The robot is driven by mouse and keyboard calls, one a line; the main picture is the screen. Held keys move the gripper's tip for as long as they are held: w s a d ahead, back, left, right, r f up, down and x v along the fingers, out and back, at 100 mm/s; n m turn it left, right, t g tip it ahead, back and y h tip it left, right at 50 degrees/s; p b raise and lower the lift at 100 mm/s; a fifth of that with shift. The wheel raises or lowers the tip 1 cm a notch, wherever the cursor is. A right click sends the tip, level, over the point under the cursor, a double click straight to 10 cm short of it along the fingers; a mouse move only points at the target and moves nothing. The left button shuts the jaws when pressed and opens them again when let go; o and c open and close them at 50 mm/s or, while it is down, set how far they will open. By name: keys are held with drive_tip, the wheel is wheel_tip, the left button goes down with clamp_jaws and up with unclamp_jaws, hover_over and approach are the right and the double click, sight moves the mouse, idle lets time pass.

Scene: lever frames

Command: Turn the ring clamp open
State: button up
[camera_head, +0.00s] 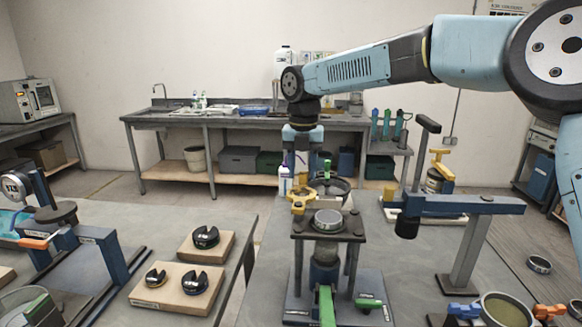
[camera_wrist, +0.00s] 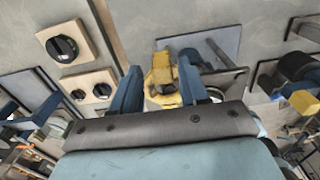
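The yellow clamp (camera_head: 299,203), which looks like the ring clamp, stands behind a dark press stand in the head view and is partly hidden by it. In the wrist view the yellow clamp (camera_wrist: 162,74) lies between and beyond my fingers, on a blue-grey base plate. My gripper (camera_head: 302,168) points down above it in the head view. In the wrist view my gripper (camera_wrist: 158,66) has its two blue fingers wide apart with nothing held. Whether a finger touches the clamp cannot be told.
The dark press stand (camera_head: 328,237) with green handles is in front of the clamp. A blue lever frame (camera_head: 462,204) and another yellow-topped device (camera_head: 441,158) stand to the right. Wooden blocks with black knobs (camera_head: 206,237) are on the left table. A gap separates the tables.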

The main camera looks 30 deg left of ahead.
drive_tip(key=shift+o, duration=0.3)
drive_tip(key=shift+r, duration=0.1)
wheel_tip(320, 180, up, 14)
drive_tip(key=shift+f, duration=0.25)
drive_tip(key=shift+s, duration=0.15)
idle(0.5)
